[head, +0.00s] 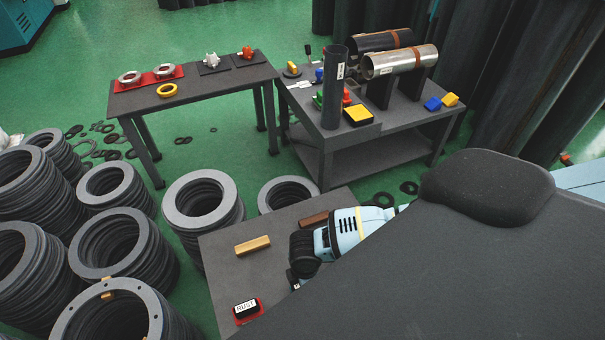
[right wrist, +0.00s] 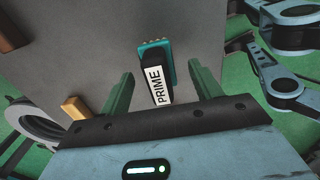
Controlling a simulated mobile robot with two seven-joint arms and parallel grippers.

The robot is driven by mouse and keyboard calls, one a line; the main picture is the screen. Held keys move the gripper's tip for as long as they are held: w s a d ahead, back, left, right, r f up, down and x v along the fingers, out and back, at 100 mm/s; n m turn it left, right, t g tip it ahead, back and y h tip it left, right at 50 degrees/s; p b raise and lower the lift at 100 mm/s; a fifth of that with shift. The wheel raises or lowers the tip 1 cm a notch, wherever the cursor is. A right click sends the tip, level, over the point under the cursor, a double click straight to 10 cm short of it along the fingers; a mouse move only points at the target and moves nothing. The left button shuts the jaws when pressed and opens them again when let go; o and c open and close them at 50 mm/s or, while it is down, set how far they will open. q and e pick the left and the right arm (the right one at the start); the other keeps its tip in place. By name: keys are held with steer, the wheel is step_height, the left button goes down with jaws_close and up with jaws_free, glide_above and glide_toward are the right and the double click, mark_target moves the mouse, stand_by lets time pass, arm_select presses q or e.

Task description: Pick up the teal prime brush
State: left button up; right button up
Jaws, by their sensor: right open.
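The teal prime brush (right wrist: 157,75) shows in the right wrist view, with a teal base and a black handle bearing a white PRIME label. It lies on the grey table top (right wrist: 95,45). My right gripper (right wrist: 162,85) is open, with one green finger on each side of the brush and visible space between. Whether the fingers reach down around it is unclear. In the head view my right gripper (head: 292,280) is over the near table, partly hidden by my body. The prime brush cannot be seen there. My left gripper is not in view.
On the near table lie a gold block (head: 252,245), a brown block (head: 313,218) and a red brush labelled RUST (head: 247,308). Stacks of grey rings (head: 203,200) crowd the left side. Two further tables (head: 190,90) stand behind.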

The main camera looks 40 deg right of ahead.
step_height(320, 180, down, 4)
steer(key=shift+w+a+r, duration=0.15)
steer(key=shift+r, duration=0.1)
steer(key=c, duration=1.1)
